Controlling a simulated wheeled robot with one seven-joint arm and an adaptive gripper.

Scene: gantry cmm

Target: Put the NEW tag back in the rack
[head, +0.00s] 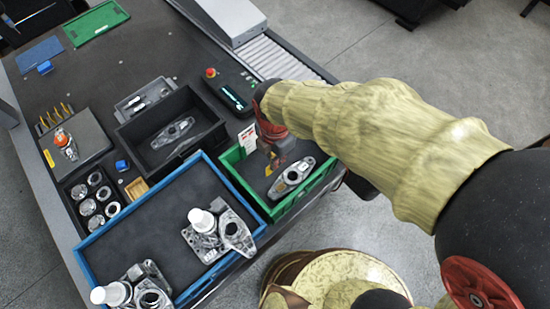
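My gripper (277,155) hangs over the green-rimmed tray (293,207), close to a grey metal part lying in it. Its fingers are small and partly hidden by the arm, so I cannot tell whether they are open or shut. A small yellow patch (268,169) shows at the fingers; I cannot tell whether it is a tag. A white card with red marks (247,139) stands upright at the tray's back left corner, beside the gripper. I cannot read NEW on anything. A row of several upright yellow pieces (56,117) stands at the far left; I cannot tell whether this is the rack.
A blue-rimmed tray (137,211) with metal parts and white cylinders fills the front. A black bin (137,141) with one metal part stands behind it. Round parts sit in a dark holder (84,210) at left. A red button (210,72) is near the conveyor (275,58).

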